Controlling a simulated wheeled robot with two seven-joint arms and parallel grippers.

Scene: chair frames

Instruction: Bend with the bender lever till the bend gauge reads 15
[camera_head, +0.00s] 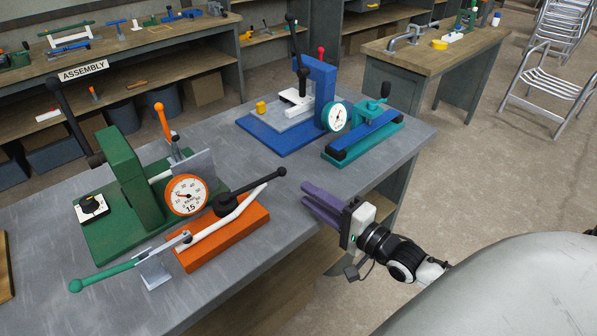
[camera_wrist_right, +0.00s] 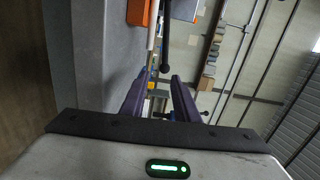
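The bend gauge (camera_head: 187,194) is a white dial with an orange rim and a printed 15; its needle is too small to read surely. It stands behind the orange bender block (camera_head: 240,232), which holds a pale bent tube (camera_head: 225,222). A black lever with a ball end (camera_head: 255,182) reaches right over the block, and a green-handled lever (camera_head: 105,273) reaches left. My right gripper (camera_head: 304,198) has purple fingers apart, empty, right of the black lever's ball and not touching it. The wrist view shows the open fingers (camera_wrist_right: 153,80) and the block (camera_wrist_right: 138,12). My left gripper is not in view.
A green press (camera_head: 125,180) with a black lever stands at left. A blue press (camera_head: 315,90) with a white dial and a teal vise (camera_head: 362,137) stand at the back right of the grey table (camera_head: 300,245). Bare tabletop lies between block and vise.

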